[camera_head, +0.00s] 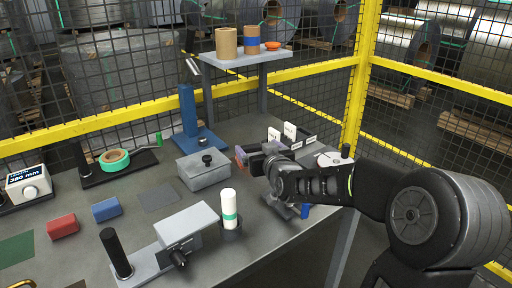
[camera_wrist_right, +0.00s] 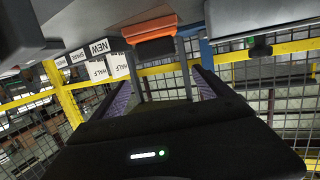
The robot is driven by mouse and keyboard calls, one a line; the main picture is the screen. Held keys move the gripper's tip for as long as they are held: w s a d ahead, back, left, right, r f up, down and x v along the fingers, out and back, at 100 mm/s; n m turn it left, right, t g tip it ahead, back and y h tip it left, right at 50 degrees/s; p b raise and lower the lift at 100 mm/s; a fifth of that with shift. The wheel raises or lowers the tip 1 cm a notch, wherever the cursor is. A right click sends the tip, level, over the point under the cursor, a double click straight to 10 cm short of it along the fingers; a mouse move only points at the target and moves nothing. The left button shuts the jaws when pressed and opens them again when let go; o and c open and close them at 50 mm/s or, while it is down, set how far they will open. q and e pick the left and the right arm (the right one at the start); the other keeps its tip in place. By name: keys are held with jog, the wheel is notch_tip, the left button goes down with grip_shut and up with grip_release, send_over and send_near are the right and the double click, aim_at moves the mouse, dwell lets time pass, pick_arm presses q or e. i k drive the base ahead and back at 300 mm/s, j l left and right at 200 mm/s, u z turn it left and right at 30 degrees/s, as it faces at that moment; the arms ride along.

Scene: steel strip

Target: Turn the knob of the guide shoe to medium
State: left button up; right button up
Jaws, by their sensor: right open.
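No label in view names the guide shoe. A grey block (camera_head: 203,172) with a black knob (camera_head: 207,160) on top stands mid-table. A grey-topped fixture (camera_head: 188,226) nearer the front has a black knob (camera_head: 178,258) on its side. I cannot tell which is the guide shoe, nor read any knob setting. My right gripper (camera_head: 243,156) is right of the grey block, partly hidden by its wrist. In the right wrist view its fingers (camera_wrist_right: 162,92) are apart with nothing held. An orange block (camera_wrist_right: 150,28) shows beyond them. My left gripper is out of view.
A white cylinder with a green band (camera_head: 229,208) stands in a dark cup, close to my right arm. A blue post (camera_head: 187,110) rises behind the grey block. White labelled cards (camera_head: 289,132) stand behind my wrist. Red (camera_head: 62,226) and blue (camera_head: 106,209) blocks lie left. Yellow-railed fencing surrounds the table.

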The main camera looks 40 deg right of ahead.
aim_at(178, 258)
jog(key=k, duration=1)
